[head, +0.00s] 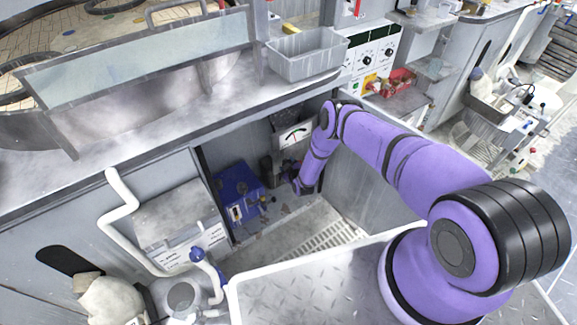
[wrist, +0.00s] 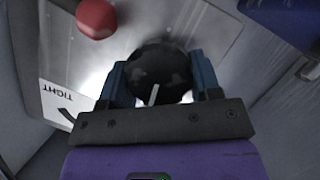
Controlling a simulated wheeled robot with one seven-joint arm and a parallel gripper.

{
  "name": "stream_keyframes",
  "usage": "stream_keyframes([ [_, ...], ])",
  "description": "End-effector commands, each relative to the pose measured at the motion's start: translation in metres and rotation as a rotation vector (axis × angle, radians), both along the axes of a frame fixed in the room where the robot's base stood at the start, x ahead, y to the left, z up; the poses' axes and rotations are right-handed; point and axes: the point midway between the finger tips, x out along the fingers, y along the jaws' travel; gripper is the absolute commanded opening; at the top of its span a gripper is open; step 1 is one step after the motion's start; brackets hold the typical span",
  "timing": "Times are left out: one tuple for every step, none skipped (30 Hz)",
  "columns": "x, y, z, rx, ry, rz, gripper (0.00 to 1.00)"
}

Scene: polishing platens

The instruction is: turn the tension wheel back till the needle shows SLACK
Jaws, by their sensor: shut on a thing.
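The tension wheel (wrist: 160,72) is a dark round knob with a pale mark, in the middle of the wrist view. My gripper (wrist: 162,85) has its two blue-grey fingers on either side of the wheel, shut on it. A white gauge plate (wrist: 62,100) reading TIGHT shows at the left of the wrist view, partly cut off. In the head view the gauge (head: 293,134) sits inside the open cabinet; its needle is too small to read surely. The wheel is hidden there behind my purple arm.
A red knob (wrist: 97,18) sits close to the wheel. A blue box (head: 238,192) stands in the cabinet left of my arm. A slotted drain (head: 325,238) lies on the cabinet floor. A grey bin (head: 306,56) stands on the counter above.

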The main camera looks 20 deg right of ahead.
Motion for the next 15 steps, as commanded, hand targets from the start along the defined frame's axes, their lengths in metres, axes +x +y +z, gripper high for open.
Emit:
stream_keyframes([
  [0.0001,0.0002,0.0001,-0.016,-0.006,0.001,0.34],
  [0.0001,0.0001,0.0,-0.024,-0.009,0.0,0.34],
  [0.0001,0.0002,-0.0001,-0.032,-0.011,0.0,0.34],
  [0.0,0.0002,-0.0001,-0.038,-0.013,0.001,0.34],
  [0.0,0.0,-0.0002,-0.043,-0.015,0.001,0.34],
  [0.0001,-0.0001,-0.0002,-0.048,-0.016,0.001,0.34],
  [0.0001,-0.0003,-0.0002,-0.052,-0.017,0.0,0.34],
  [0.0001,-0.0004,-0.0002,-0.054,-0.018,0.0,0.34],
  [0.0001,-0.0005,-0.0003,-0.056,-0.018,0.0,0.34],
  [0.0,-0.0006,-0.0003,-0.057,-0.019,0.0,0.34],
  [0.0001,-0.0007,-0.0003,-0.057,-0.019,-0.001,0.34],
  [0.0001,-0.0007,-0.0004,-0.057,-0.018,-0.001,0.34],
  [0.0001,-0.0007,-0.0004,-0.057,-0.018,-0.001,0.34],
  [-0.0001,-0.0007,-0.0004,-0.057,-0.018,-0.001,0.34],
  [-0.0001,-0.0007,-0.0004,-0.057,-0.018,-0.001,0.34],
])
